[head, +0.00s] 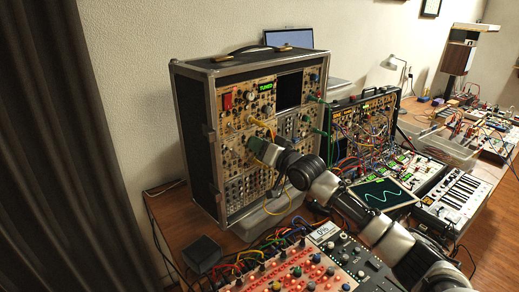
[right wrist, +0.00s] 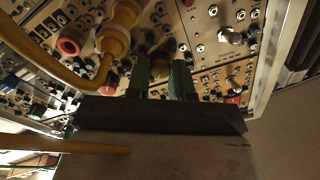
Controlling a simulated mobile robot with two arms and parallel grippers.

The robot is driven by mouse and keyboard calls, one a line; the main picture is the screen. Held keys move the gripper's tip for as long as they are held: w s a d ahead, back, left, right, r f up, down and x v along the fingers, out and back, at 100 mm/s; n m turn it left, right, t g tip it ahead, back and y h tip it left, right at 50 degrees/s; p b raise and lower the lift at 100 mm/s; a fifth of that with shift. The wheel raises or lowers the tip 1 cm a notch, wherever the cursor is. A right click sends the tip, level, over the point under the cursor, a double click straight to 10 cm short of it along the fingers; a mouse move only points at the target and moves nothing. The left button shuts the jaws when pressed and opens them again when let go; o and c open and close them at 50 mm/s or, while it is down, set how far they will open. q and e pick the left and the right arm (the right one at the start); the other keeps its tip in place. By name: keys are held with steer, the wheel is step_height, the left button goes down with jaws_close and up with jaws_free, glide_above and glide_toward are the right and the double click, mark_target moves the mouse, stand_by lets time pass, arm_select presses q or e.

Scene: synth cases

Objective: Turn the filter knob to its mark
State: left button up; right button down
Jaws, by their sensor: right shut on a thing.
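The tall modular synth case (head: 203,140) stands upright on the table, its front panel full of knobs, jacks and cables. My right gripper (head: 256,145) reaches its left-middle panel from the lower right. A green display (head: 266,86) on the case seems to read "TUNED". My left gripper is not in view.
A yellow cable (right wrist: 45,65) and its plug (right wrist: 117,35) are close to the fingers on the left. A second patched case (head: 362,125), a wave screen (head: 383,194) and a keyboard (head: 460,192) stand to the right. A red-and-white panel (head: 285,275) lies in front.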

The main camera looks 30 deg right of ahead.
steer(key=n, duration=0.4)
steer(key=n+p, duration=0.1)
steer(key=n, duration=0.3)
steer(key=shift+n+g+p, duration=0.3)
stand_by(0.4)
steer(key=c, duration=1)
jaws_free()
